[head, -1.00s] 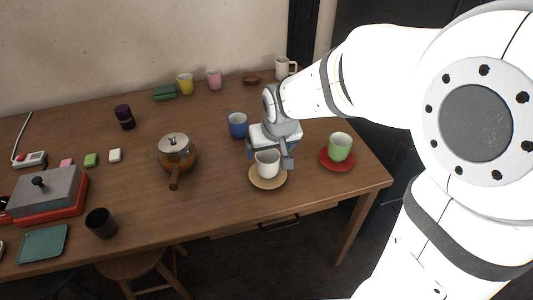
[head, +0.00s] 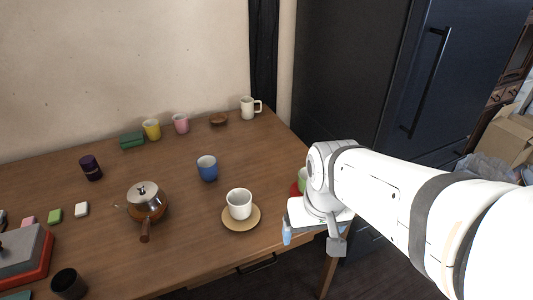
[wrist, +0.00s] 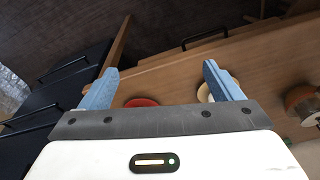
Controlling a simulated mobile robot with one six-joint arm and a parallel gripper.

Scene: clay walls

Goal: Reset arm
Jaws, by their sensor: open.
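My gripper (wrist: 160,82) is open and empty in the wrist view, its two blue fingers spread wide apart. In the head view my gripper (head: 312,240) hangs at the table's right front edge. A white cup (head: 239,204) stands upright on a tan saucer (head: 240,224), to the left of the gripper and apart from it. My arm hides most of a green cup (head: 302,178) and its red saucer (head: 294,189). The red saucer also shows between the fingers in the wrist view (wrist: 141,102).
The wooden table (head: 190,235) holds a blue cup (head: 207,169), a teapot (head: 146,203), a dark cup (head: 69,284) and a white mug (head: 248,108). A dark fridge (head: 450,80) stands behind on the right. Cardboard boxes (head: 510,140) lie at the far right. Floor shows before the table.

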